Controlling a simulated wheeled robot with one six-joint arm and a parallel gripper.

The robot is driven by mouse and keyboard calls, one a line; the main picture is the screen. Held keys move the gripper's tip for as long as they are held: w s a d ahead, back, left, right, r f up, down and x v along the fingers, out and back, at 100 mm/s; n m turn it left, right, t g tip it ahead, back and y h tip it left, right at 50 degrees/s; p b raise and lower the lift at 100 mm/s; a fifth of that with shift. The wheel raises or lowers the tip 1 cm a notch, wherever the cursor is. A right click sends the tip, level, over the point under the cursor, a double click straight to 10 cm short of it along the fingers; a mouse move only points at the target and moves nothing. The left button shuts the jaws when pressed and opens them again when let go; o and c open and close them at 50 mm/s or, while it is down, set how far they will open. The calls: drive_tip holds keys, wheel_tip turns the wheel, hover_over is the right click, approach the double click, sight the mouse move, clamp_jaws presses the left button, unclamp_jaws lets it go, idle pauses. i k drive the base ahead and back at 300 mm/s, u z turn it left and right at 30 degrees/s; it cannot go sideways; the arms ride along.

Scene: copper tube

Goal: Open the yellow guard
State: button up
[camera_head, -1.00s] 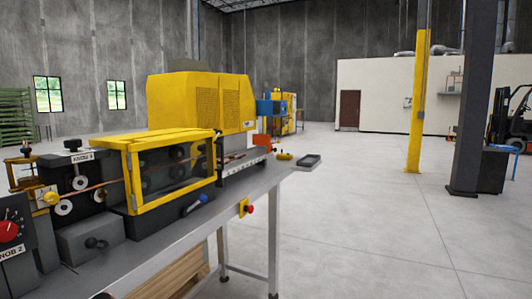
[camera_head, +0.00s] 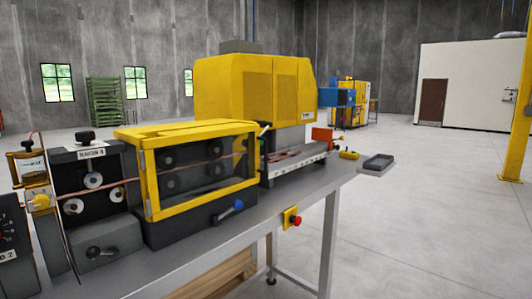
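The yellow guard (camera_head: 203,203) is a yellow frame with clear panels on the machine bench, left of centre. It is down, covering dark rollers and a copper tube that runs through it. A dark base with a blue-handled lever (camera_head: 238,205) sits below its front. My gripper is not in view.
The grey bench (camera_head: 300,195) runs from the lower left to the middle. A large yellow machine housing (camera_head: 255,90) stands behind the guard. A red button on a yellow box (camera_head: 292,218) sticks out of the bench's front edge. The floor (camera_head: 430,230) to the right is clear.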

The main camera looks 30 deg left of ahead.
sight(147, 161)
drive_tip(key=u, duration=0.45)
drive_tip(key=i, duration=0.75)
drive_tip(key=u, duration=0.6)
